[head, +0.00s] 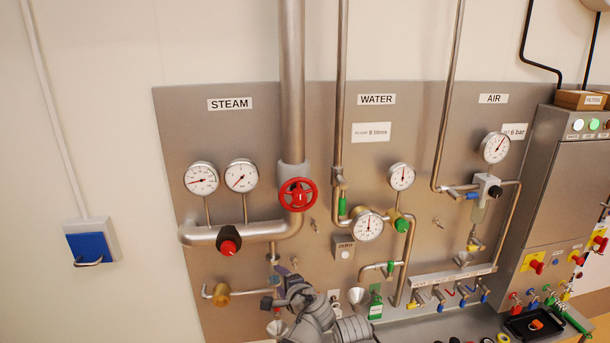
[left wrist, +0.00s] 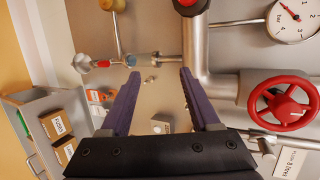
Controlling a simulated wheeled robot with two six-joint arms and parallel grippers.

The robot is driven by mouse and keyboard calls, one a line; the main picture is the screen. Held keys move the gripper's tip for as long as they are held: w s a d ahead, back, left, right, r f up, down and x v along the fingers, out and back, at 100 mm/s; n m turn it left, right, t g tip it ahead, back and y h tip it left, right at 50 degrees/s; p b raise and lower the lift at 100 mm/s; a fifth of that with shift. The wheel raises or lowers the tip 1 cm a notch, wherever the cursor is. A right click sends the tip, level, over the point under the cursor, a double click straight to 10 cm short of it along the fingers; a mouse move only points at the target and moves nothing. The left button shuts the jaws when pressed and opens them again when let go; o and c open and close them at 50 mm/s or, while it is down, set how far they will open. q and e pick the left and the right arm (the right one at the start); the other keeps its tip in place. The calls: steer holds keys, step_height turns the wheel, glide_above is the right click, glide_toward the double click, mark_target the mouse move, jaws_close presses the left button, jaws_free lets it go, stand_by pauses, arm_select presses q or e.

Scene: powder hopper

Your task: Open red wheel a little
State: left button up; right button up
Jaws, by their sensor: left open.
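The red wheel (head: 298,195) is a spoked handwheel on the steel steam pipe, below the STEAM label, in the head view. It also shows at the right of the left wrist view (left wrist: 284,104). My left gripper (head: 273,287) is below the wheel and slightly left of it in the head view, apart from it. In the left wrist view its two dark fingers (left wrist: 160,73) are spread, with nothing between them. My right gripper is in neither view.
A red knob (head: 228,246) on a black collar sits on the horizontal steam pipe left of the wheel. Two gauges (head: 201,178) (head: 241,175) stand above that pipe. Water pipes and a gauge (head: 367,225) are at the right.

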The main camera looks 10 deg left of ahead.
mark_target(301, 201)
arm_select(q)
steer(key=w+d+r+m+t+h+p, duration=0.1)
steer(key=w+d+r+m+t+p, duration=0.15)
steer(key=r, duration=0.35)
steer(key=w+d+r+m+t+p, duration=0.1)
steer(key=r+m+p, duration=0.15)
steer(key=r, duration=0.25)
steer(key=w+d+r+m+t+h+p, duration=0.1)
steer(key=w+d+r+m+t, duration=0.1)
steer(key=r+m, duration=0.3)
steer(key=shift+n+t, duration=0.3)
steer(key=shift+t, duration=0.05)
steer(key=x, duration=0.4)
steer(key=r+x, duration=0.1)
steer(key=x, duration=0.2)
steer(key=shift+d, duration=0.35)
steer(key=shift+w+a, duration=0.25)
steer(key=shift+w, duration=0.2)
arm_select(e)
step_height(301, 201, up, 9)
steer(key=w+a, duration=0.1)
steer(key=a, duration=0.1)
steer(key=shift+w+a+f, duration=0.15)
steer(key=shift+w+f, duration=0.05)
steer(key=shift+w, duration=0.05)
arm_select(q)
steer(key=shift+s+d+r, duration=0.1)
steer(key=shift+s, duration=0.05)
steer(key=shift+c, duration=0.5)
jaws_close()
